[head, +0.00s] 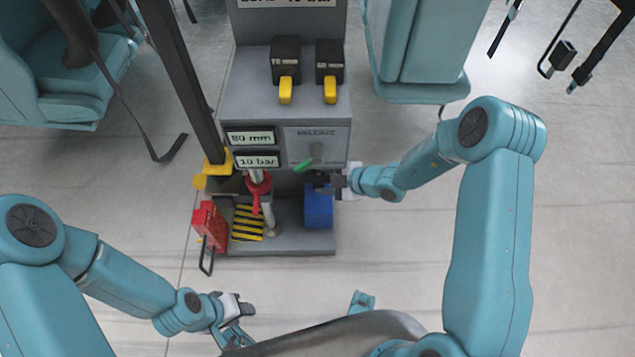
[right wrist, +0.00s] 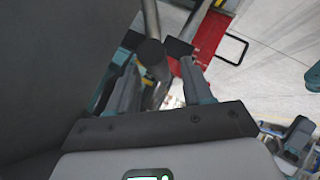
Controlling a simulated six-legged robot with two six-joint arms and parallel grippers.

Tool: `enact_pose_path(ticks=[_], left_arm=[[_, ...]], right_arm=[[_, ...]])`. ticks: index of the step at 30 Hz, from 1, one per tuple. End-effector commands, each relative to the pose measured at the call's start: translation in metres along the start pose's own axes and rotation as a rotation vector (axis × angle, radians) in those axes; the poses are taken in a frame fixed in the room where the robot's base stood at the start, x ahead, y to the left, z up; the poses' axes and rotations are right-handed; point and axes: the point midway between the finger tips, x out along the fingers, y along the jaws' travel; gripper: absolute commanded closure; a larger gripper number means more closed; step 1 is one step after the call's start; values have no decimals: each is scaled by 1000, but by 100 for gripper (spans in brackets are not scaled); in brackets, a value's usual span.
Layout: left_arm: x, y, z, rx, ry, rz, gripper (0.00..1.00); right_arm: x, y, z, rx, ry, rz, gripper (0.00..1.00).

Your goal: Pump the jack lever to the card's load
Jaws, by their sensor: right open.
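Below stands a grey jack post (head: 268,215) with a red part (head: 258,187). My right gripper (head: 325,184) is open just above a blue block (head: 318,208). In the right wrist view, a dark-ended rod (right wrist: 151,53) shows between its fingers (right wrist: 158,85); contact is unclear. My left gripper (head: 236,318) is low and apart from the console.
A red box (head: 210,226) with a black wire handle is at the base's left, beside a yellow-black striped plate (head: 248,222). A long black bar (head: 185,75) slants down to yellow parts (head: 220,165). Teal seats (head: 422,45) stand behind.

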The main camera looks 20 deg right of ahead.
Motion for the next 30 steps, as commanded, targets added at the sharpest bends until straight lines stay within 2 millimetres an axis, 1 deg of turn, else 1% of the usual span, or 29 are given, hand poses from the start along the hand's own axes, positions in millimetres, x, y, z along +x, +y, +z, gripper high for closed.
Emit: enact_pose_path(ticks=[1,3,6,16,17,18,20,21,26,30], left_arm=[[5,-2,-1,-2,2,0,61],[7,-4,-2,-5,4,-1,61],[9,-5,-3,-7,6,-1,61],[8,-5,-3,-8,8,-1,61],[8,-5,-3,-8,8,-1,61],[8,-5,-3,-8,8,-1,61],[8,-5,-3,-8,8,-1,61],[8,-5,-3,-8,8,-1,61],[8,-5,-3,-8,8,-1,61],[9,-5,-3,-8,8,-1,61]], right_arm=[[11,-2,1,-2,2,0,50],[19,-1,1,-1,1,0,50],[26,1,1,0,1,1,50],[29,2,0,1,0,1,50],[29,2,0,1,0,1,60],[29,2,0,1,0,1,73],[29,2,0,1,0,1,92],[29,2,0,0,0,1,100],[29,0,1,1,0,0,100],[33,-13,4,4,0,-4,100]])
